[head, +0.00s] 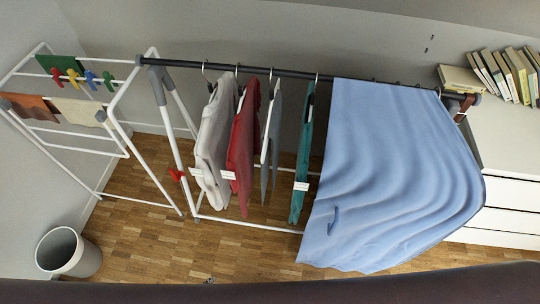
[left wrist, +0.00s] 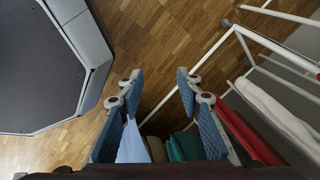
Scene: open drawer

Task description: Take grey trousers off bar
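Slim slate-grey trousers (head: 275,135) hang on a hanger from the dark bar (head: 250,70) in the head view, between a red garment (head: 243,145) and a teal garment (head: 302,165). My left gripper (left wrist: 160,82) is open in the left wrist view, with nothing between its fingertips. Farther back between its fingers, the teal garment (left wrist: 185,147) and a light blue cloth (left wrist: 133,145) show. The red garment (left wrist: 245,132) is right of the right finger. I cannot make out the grey trousers there; the finger may hide them. Neither gripper shows in the head view.
A light grey garment (head: 213,140) hangs left of the red one. A large blue cloth (head: 390,170) covers the bar's right part. A white drying rack (head: 125,130) and a bin (head: 68,252) stand left. A white drawer unit (head: 508,190) with books stands right.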

